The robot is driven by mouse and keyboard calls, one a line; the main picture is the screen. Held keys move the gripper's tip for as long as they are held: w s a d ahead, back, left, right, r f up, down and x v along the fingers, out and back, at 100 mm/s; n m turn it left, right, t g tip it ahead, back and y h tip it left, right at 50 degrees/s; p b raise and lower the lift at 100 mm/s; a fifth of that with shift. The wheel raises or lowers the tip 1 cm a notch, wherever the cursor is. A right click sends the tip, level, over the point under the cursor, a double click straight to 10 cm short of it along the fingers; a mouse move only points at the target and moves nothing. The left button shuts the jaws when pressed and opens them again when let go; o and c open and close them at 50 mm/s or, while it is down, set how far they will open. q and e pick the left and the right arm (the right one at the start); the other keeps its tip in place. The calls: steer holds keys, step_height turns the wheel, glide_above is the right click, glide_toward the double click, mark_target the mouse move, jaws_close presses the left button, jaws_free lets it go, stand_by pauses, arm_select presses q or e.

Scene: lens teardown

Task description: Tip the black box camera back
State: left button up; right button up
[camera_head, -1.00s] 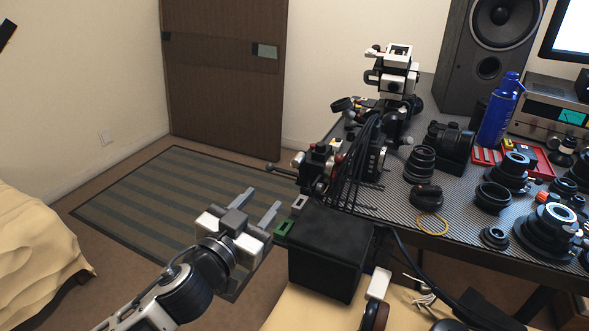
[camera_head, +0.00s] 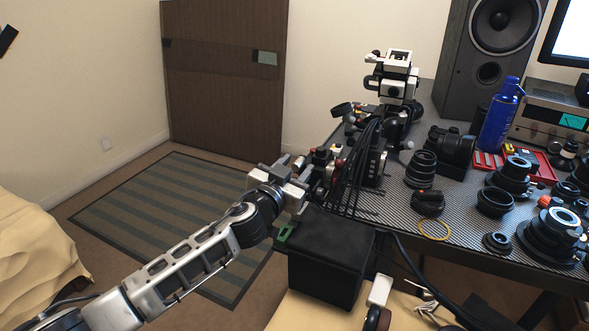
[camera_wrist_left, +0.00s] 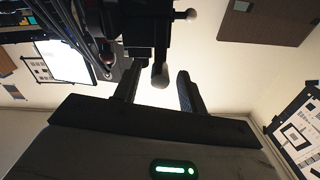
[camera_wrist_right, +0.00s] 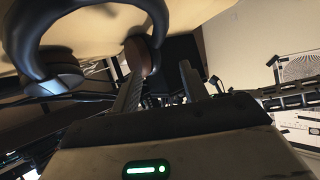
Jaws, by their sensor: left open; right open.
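The black box camera (camera_head: 376,160) stands at the left end of the desk among dark cables. Red knobs and a rod with a light-grey end stick out from the rig on its left side. My left gripper (camera_head: 306,180) is open at that side, close to the rig. In the left wrist view, a rounded grey-tipped rod (camera_wrist_left: 160,76) shows between the open left fingers (camera_wrist_left: 157,90), below a dark body; I cannot tell if they touch. My right gripper (camera_wrist_right: 163,90) is open in the right wrist view, with nothing clearly held. I cannot make it out in the head view.
A black box (camera_head: 330,255) stands in front of the desk's left end. Headphones (camera_wrist_right: 58,45) are close to my right gripper. The striped rug (camera_head: 165,215) is clear.

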arm_select(q)
jaws_close()
